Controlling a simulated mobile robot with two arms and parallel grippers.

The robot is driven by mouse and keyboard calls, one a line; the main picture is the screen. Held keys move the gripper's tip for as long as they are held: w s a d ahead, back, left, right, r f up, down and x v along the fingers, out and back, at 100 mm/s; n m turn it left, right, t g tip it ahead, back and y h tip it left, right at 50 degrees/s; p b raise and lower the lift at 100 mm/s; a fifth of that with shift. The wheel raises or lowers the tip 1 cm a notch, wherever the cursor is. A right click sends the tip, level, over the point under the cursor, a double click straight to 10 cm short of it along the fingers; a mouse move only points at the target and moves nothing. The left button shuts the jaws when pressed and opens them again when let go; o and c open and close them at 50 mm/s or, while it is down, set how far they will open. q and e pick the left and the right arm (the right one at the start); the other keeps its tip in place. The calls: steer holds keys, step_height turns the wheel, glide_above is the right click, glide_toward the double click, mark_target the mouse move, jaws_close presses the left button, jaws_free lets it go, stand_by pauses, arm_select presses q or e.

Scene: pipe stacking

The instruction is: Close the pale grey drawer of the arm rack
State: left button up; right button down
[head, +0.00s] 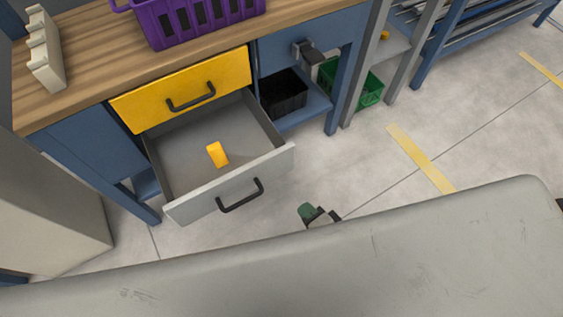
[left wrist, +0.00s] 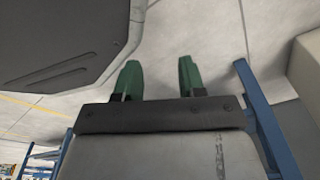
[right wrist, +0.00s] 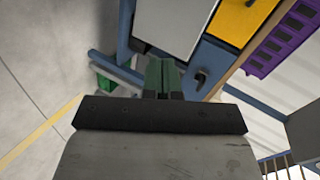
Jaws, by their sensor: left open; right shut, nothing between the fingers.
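The pale grey drawer (head: 222,190) of the bench is pulled well out below a yellow drawer. Its front has a dark bar handle (head: 240,195). A small yellow block (head: 217,154) is inside it. In the right wrist view, what looks like its pale front (right wrist: 175,22) shows beyond the fingers. My right gripper (head: 308,211) is in front and to the right of the drawer, apart from it; its green fingers (right wrist: 162,74) are shut together and empty. My left gripper (left wrist: 156,78) is open and empty above the floor, out of the head view.
The yellow drawer (head: 184,91) above is shut. A purple crate (head: 196,22) and a pale notched rack (head: 45,50) stand on the wooden top. A black bin (head: 284,92) and a green bin (head: 370,91) are to the right. Floor in front of the bench is clear.

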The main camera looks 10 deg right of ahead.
step_height(320, 180, up, 4)
steer(key=w+m+t, duration=0.1)
steer(key=m, duration=0.1)
steer(key=b, duration=0.3)
glide_toward(274, 157)
steer(key=shift+y, duration=0.3)
steer(key=x, duration=0.6)
steer(key=shift+w+f, duration=0.15)
steer(key=shift+f, duration=0.1)
steer(key=shift+w+a, duration=0.1)
steer(key=shift+w, duration=0.25)
arm_select(q)
steer(key=w+d+r, duration=0.1)
steer(key=w+r, duration=0.3)
steer(key=w, duration=0.2)
steer(key=shift+w+r+t, duration=0.3)
steer(key=shift+r, duration=0.05)
steer(key=shift+d, duration=0.1)
arm_select(e)
steer(key=shift+w, duration=0.1)
